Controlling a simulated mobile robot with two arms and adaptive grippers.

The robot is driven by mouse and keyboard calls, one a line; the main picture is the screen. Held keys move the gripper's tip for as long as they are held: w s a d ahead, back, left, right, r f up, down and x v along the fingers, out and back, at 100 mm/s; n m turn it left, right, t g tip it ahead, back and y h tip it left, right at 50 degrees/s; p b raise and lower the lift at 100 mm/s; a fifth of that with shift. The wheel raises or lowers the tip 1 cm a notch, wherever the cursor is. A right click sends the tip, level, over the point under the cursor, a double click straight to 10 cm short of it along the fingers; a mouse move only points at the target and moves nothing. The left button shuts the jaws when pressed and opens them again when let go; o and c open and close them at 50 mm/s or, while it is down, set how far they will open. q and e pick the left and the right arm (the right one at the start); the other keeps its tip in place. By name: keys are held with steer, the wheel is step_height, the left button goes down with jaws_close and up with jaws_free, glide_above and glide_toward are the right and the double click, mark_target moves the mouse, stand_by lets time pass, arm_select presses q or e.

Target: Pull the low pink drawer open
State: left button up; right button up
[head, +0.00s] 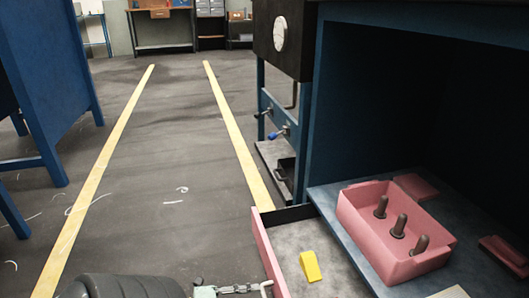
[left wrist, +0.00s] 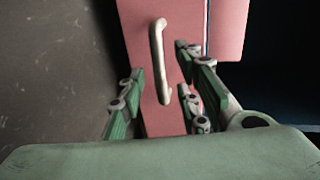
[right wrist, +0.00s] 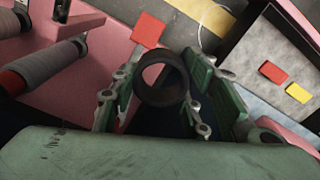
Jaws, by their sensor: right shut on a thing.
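The low pink drawer stands partly open in the head view, its pink front (head: 267,250) turned to the aisle and its grey floor (head: 293,240) showing. Its pale bar handle (left wrist: 158,60) is in the left wrist view on the pink front (left wrist: 190,25). My left gripper (left wrist: 160,82) is open, with a finger on each side of the handle and gaps visible; its end also shows in the head view (head: 240,289). My right gripper (right wrist: 165,95) is shut on a dark ring-shaped thing (right wrist: 150,92). It is outside the head view.
A yellow wedge (head: 311,266) lies in the drawer; the right wrist view also shows a red block (right wrist: 273,72) there. A pink box (head: 372,240) with dark pegs sits on the blue shelf above. Floor left of the drawer is clear, marked with yellow lines (head: 228,112).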

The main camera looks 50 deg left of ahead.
arm_select(q)
steer(key=v, duration=0.6)
steer(key=shift+s, duration=0.3)
steer(key=shift+a+r, duration=0.1)
